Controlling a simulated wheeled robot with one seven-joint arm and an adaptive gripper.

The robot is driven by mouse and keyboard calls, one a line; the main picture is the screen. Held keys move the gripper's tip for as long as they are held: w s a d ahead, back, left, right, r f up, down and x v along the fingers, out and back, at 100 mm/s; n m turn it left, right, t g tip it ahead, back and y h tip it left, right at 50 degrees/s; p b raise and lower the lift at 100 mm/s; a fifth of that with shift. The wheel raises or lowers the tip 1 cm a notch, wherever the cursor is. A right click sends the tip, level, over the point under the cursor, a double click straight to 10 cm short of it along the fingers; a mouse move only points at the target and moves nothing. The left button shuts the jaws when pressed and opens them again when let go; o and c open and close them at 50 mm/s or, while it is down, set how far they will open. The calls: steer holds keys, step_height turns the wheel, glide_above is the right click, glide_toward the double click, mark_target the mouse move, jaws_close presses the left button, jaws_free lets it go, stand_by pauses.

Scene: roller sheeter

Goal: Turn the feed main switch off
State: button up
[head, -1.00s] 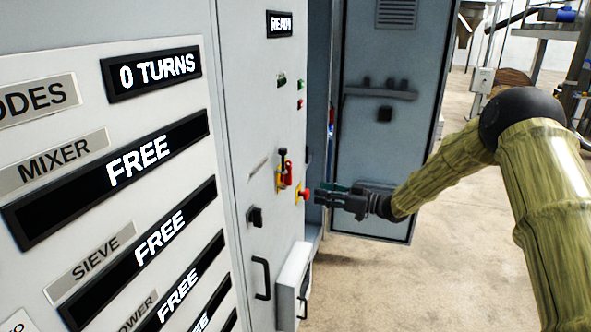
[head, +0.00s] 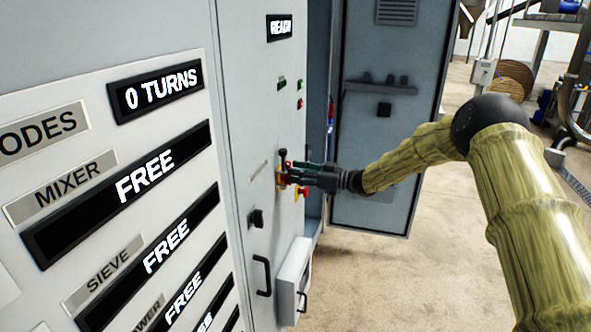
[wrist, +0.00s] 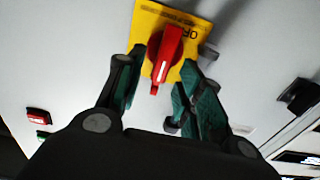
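The feed main switch is a red rotary handle (wrist: 167,54) on a yellow plate (wrist: 148,22), mounted on the grey cabinet door. In the wrist view it sits at the top centre, between the fingertips. "OFF" lettering shows partly on the plate. My gripper (wrist: 162,75) is open, with its green-lined fingers on either side of the red handle; I cannot tell whether they touch it. In the head view my gripper (head: 296,174) is at the cabinet face, partly covering the switch (head: 283,180). A black lever stands just above it there.
A red emergency button (head: 303,192) sits close below the gripper. A black knob (head: 256,218), a door handle (head: 262,276) and a white box (head: 293,281) are lower on the cabinet. An open cabinet door (head: 385,120) stands behind the arm.

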steer(key=shift+w+a, duration=0.2)
steer(key=shift+a, duration=0.35)
jaws_close()
